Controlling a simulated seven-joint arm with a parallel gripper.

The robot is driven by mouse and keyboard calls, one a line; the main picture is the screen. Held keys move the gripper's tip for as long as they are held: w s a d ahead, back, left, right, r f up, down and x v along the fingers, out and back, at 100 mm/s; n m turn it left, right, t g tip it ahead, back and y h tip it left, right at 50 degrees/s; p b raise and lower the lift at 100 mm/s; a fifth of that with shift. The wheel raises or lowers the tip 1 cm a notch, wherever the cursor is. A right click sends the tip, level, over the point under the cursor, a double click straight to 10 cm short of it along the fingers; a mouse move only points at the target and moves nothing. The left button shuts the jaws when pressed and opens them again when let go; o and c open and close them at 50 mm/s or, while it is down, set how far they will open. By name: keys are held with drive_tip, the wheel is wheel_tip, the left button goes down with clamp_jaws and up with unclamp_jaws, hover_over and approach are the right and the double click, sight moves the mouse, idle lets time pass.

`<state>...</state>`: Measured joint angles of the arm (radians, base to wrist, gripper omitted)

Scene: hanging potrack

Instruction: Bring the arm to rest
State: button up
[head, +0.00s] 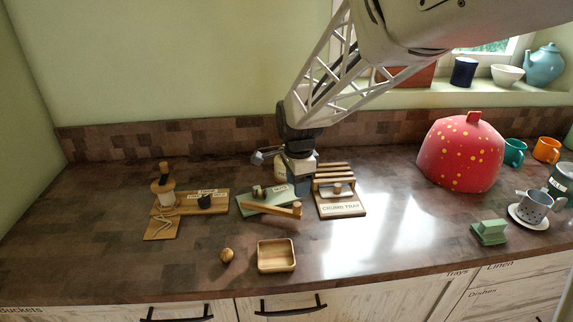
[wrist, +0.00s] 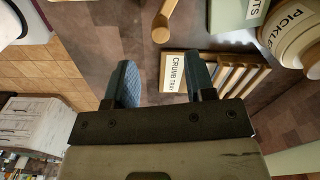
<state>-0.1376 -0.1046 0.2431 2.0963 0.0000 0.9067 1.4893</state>
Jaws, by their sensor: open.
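My gripper shows at the end of my arm in the head view, above the back of the counter beside the slatted crumb tray (head: 341,203). In the wrist view my gripper (wrist: 158,80) has its two blue fingers spread apart with nothing between them. The crumb tray's label also shows in the wrist view (wrist: 173,74), just beyond the right finger. In the head view the fingers are partly hidden by the wrist and the things around it.
A green board (head: 255,207) with a wooden piece, a wooden stand (head: 163,188), a walnut (head: 227,255) and a square wooden dish (head: 276,256) lie left of the tray. A red dotted cover (head: 460,155) stands right. The counter between tray and cover is clear.

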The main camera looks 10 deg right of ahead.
drive_tip(key=shift+s+d+r, duration=0.2)
drive_tip(key=shift+s+r, duration=0.05)
drive_tip(key=shift+s, duration=0.1)
drive_tip(key=s+d+r+n+t, duration=0.1)
drive_tip(key=s+d+r+n, duration=0.1)
drive_tip(key=s+n, duration=0.3)
drive_tip(key=s+d+r+n, duration=0.2)
drive_tip(key=s+n, duration=0.3)
drive_tip(key=s, duration=0.8)
drive_tip(key=s+d+r+n+t, duration=0.1)
drive_tip(key=s+d+r+n, duration=0.2)
drive_tip(key=s, duration=0.6)
drive_tip(key=shift+s+d+n+t, duration=0.25)
drive_tip(key=shift+d+n, duration=0.25)
drive_tip(key=shift+n, duration=0.6)
